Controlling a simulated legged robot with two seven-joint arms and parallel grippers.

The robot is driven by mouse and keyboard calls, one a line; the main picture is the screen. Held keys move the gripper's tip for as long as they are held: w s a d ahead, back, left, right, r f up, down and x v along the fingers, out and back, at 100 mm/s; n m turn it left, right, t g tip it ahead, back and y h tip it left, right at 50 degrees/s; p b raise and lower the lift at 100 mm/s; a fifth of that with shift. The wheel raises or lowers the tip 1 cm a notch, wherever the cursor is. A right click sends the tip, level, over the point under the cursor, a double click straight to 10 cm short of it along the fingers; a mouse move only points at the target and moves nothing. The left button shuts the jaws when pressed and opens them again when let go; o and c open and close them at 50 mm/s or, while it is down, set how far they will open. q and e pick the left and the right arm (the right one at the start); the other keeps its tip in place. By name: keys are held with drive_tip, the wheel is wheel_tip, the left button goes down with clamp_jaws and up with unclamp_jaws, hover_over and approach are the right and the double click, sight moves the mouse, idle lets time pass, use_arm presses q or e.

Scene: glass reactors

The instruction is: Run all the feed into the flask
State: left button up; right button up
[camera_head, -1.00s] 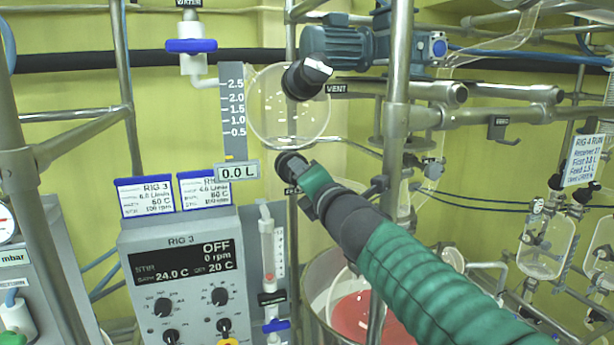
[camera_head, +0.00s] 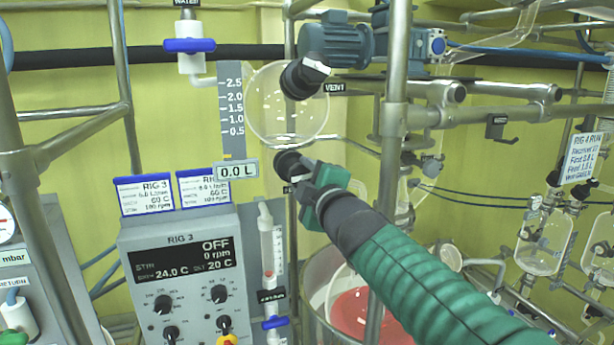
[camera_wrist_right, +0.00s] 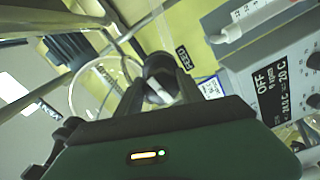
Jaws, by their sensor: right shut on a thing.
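The round clear glass feed vessel (camera_head: 288,104) hangs at upper centre in the head view. It looks empty, and the display (camera_head: 237,170) beside it reads 0.0 L. The black feed valve knob (camera_head: 288,163) sits just below it; it also shows in the wrist view (camera_wrist_right: 160,68) beside a FEED label (camera_wrist_right: 184,58). My right gripper (camera_head: 298,172) is shut on this knob, one finger on each side in the wrist view. The flask (camera_head: 340,290) below holds red liquid and is partly hidden by my right arm. My left gripper is not in view.
The black vent knob (camera_head: 303,78) is above the gripper, and a blue-handled water valve (camera_head: 190,46) is at upper left. The RIG 3 control box (camera_head: 180,270) shows stir OFF, 0 rpm. A steel post (camera_head: 396,120) stands close to my right arm.

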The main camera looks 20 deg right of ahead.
drive_tip(key=shift+o, duration=0.2)
drive_tip(key=m, duration=0.4)
drive_tip(key=shift+a+r+m+p, duration=0.1)
drive_tip(key=shift+r+m+p, duration=0.05)
drive_tip(key=shift+m+p, duration=0.2)
drive_tip(key=m, duration=0.2)
drive_tip(key=m+p, duration=0.1)
drive_tip(key=m, duration=0.1)
drive_tip(key=shift+r+m, duration=0.2)
drive_tip(key=shift+m, duration=0.05)
drive_tip(key=shift+c, duration=0.2)
drive_tip(key=m+p, duration=0.1)
drive_tip(key=m, duration=0.3)
drive_tip(key=shift+w+a+m+p, duration=0.1)
drive_tip(key=shift+m+p, duration=0.2)
drive_tip(key=shift+p, duration=0.1)
drive_tip(key=m+p, duration=0.1)
drive_tip(key=m, duration=0.9)
drive_tip(key=shift+a+p, duration=0.1)
drive_tip(key=shift+p, duration=0.25)
drive_tip(key=m, duration=0.4)
drive_tip(key=shift+m, duration=0.3)
drive_tip(key=m+p, duration=0.1)
drive_tip(key=m, duration=0.3)
drive_tip(key=shift+m, duration=2.1)
drive_tip(key=shift+p, duration=0.3)
